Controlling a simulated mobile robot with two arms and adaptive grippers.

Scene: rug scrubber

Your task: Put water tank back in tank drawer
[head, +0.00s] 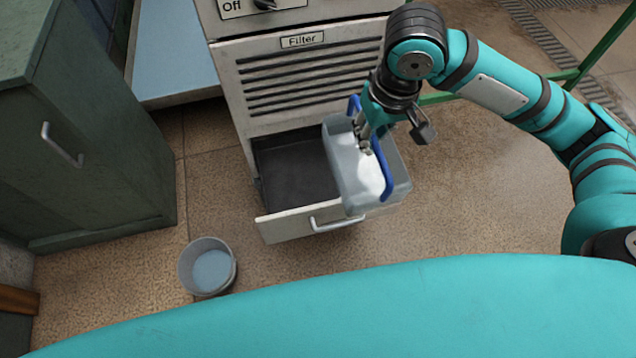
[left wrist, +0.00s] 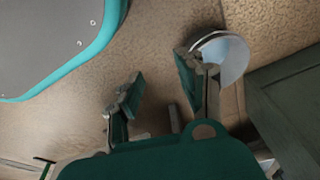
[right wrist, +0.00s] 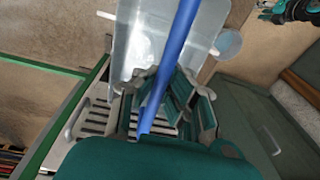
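The water tank (head: 353,185) is a clear, pale box with a blue handle (head: 386,176). It hangs level at the right side of the open tank drawer (head: 290,228), partly over it and partly past its right edge. The drawer's dark inside shows empty on the left; the tank hides its right part. My right gripper (head: 366,140) is shut on the blue handle, which also runs between its fingers in the right wrist view (right wrist: 172,60). My left gripper (left wrist: 160,95) is open and empty, outside the head view, with the floor beneath it.
The drawer is low in a grey cabinet labelled Filter (head: 302,41). A small bucket (head: 208,266) stands on the floor left of the drawer. A green cabinet (head: 85,130) stands at the left, and green rails (head: 597,45) at the right. Floor right of the drawer is clear.

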